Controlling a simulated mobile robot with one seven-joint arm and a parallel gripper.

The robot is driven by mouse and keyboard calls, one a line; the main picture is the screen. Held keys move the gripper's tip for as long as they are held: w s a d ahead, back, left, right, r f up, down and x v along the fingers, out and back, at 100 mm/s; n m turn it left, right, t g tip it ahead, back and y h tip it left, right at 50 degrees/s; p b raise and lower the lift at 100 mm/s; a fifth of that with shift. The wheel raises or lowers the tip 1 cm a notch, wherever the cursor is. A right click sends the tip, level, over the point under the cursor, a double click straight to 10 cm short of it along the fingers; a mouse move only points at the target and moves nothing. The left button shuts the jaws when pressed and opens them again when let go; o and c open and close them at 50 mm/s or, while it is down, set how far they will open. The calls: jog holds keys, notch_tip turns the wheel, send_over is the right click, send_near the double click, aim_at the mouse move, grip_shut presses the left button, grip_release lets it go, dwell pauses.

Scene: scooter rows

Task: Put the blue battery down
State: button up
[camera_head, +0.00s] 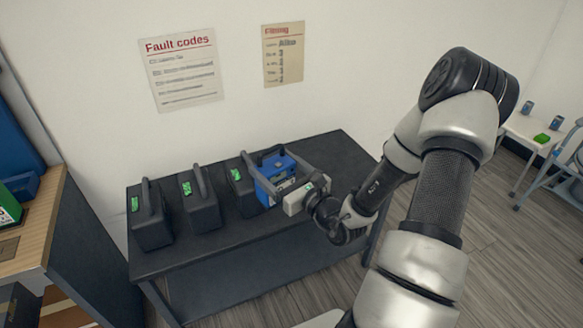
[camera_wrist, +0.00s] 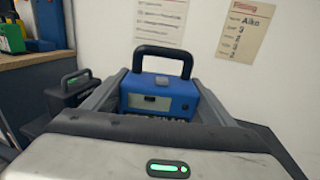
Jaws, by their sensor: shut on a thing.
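The blue battery (camera_head: 277,172) has a black handle on top and is at the right end of a row of batteries at the dark table (camera_head: 330,152). My gripper (camera_head: 278,172) is shut on it, with one finger along each side. In the wrist view the blue battery (camera_wrist: 160,95) is upright between the two grey fingers (camera_wrist: 158,98). Its handle rises above the fingers. Its lower part is hidden behind the gripper body, so I cannot tell whether its base touches the table top.
Three black batteries with green labels, the left (camera_head: 150,222), middle (camera_head: 201,205) and right one (camera_head: 241,187), stand on the table. The right one is close beside the blue battery. The table's right end is bare. A wooden-topped cabinet (camera_head: 40,222) stands at left.

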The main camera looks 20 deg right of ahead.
jog(key=s+a+r+n+y+p, duration=0.1)
jog(key=a+r+p, duration=0.3)
jog(key=r+p, duration=0.4)
jog(key=s+a+r+n+g+y+p, duration=0.1)
jog(key=s+a+r+p, duration=0.3)
jog(key=r+p, duration=0.4)
jog(key=shift+n+g+y+p, duration=0.3)
jog(key=shift+y+p, duration=0.6)
jog(key=shift+p, duration=0.2)
